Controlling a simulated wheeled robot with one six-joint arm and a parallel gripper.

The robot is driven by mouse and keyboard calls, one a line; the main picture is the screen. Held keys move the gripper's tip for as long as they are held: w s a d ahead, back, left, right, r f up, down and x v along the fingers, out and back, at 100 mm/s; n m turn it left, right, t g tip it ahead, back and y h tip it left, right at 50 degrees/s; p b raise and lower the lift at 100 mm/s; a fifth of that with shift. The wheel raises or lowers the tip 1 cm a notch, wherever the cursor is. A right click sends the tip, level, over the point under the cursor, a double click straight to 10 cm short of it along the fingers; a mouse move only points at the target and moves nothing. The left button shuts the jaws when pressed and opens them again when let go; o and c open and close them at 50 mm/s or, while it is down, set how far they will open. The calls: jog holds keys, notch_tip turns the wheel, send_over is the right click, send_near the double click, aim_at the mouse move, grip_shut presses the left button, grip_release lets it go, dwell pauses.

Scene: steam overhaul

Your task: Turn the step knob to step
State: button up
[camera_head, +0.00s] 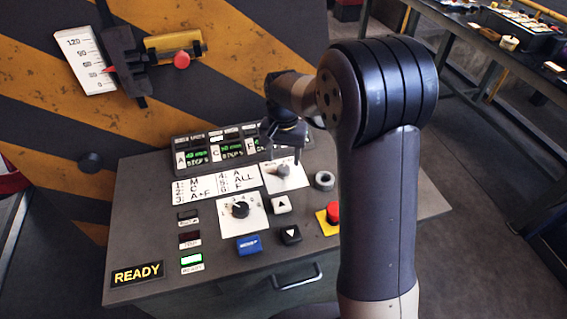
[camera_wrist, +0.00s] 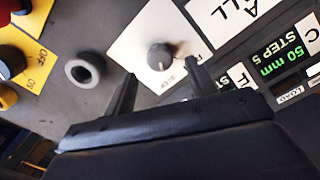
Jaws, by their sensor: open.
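The step knob (camera_wrist: 159,57) is a small dark round knob on a white label plate (camera_wrist: 133,42) in the wrist view. The lettering on that plate is too small and partly covered to read surely, and I cannot tell which way the knob points. In the head view the knob (camera_head: 283,170) sits on its plate at the right of the console, under my gripper. My gripper (camera_wrist: 161,73) is open and empty, its two fingers pointing at the plate on either side of the knob. I cannot tell whether they touch it.
A grey ring (camera_wrist: 82,71) lies beside the plate. A red emergency button (camera_head: 333,211) on yellow is at the console's right. A second, black knob (camera_head: 240,209), arrow buttons, a blue button (camera_head: 249,244) and lit displays (camera_head: 216,151) surround it. A READY sign (camera_head: 137,275) is at front left.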

aim_at(283, 167)
notch_tip(283, 167, up, 7)
dwell(0.3)
jog(key=shift+f, duration=0.1)
notch_tip(283, 167, down, 11)
jog(key=shift+r+p, duration=0.1)
jog(key=shift+p, duration=0.2)
jog(key=shift+n, duration=0.3)
dwell(0.4)
